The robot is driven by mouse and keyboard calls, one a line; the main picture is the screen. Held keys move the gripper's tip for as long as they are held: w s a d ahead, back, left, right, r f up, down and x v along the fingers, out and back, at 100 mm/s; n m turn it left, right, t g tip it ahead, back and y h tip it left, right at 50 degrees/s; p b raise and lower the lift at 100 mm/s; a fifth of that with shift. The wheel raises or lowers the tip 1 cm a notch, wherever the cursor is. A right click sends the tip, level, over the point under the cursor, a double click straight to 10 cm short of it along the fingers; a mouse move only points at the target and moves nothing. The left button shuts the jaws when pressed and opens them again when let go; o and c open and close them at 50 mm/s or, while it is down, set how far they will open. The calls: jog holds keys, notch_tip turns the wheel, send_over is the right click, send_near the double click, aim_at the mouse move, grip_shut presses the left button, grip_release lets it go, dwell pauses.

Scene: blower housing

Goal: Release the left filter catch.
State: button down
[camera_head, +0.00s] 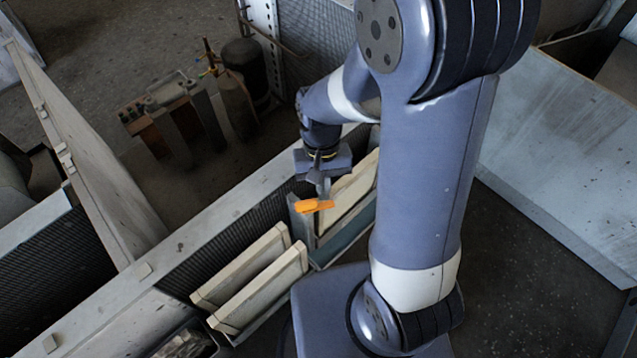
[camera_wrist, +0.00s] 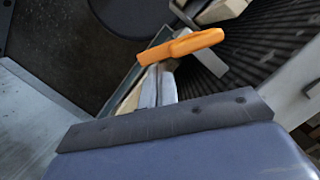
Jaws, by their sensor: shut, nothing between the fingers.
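An orange filter catch (camera_head: 313,206) sits at the left end of a filter slot holding a cream-framed filter (camera_head: 350,194). In the wrist view the orange catch (camera_wrist: 182,46) lies slantwise just beyond my fingertips. My gripper (camera_head: 324,190) points down right at the catch, and its fingers are shut with nothing between them. In the wrist view the fingers of my gripper (camera_wrist: 160,82) end close to the catch; I cannot tell whether they touch it. My arm hides the right part of the filter and whatever is behind it.
Two cream-framed panels (camera_head: 252,278) lean in the housing at the lower left of the catch. A pale housing wall (camera_head: 200,215) runs diagonally behind them. Cylinders and a box (camera_head: 165,105) stand on the floor beyond. A large metal panel (camera_head: 570,150) is at the right.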

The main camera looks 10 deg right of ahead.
jog(key=m, duration=0.2)
jog(key=s+m+y, duration=0.1)
jog(key=m, duration=0.1)
jog(key=s+d+m, duration=0.1)
jog(key=shift+s+m, duration=0.2)
jog(key=shift+m, duration=0.2)
jog(key=s+m, duration=0.1)
jog(key=m, duration=0.1)
jog(key=s+m+t+y, duration=0.1)
jog(key=m, duration=0.1)
jog(key=shift+s+a+p, duration=0.15)
jog(key=shift+a+p, duration=0.05)
jog(key=shift+p, duration=0.15)
jog(key=shift+s, duration=0.1)
jog(key=shift+r, duration=0.1)
jog(key=p+v, duration=0.9)
jog(key=shift+d+r, duration=0.15)
jog(key=shift+r, duration=0.2)
dwell(0.6)
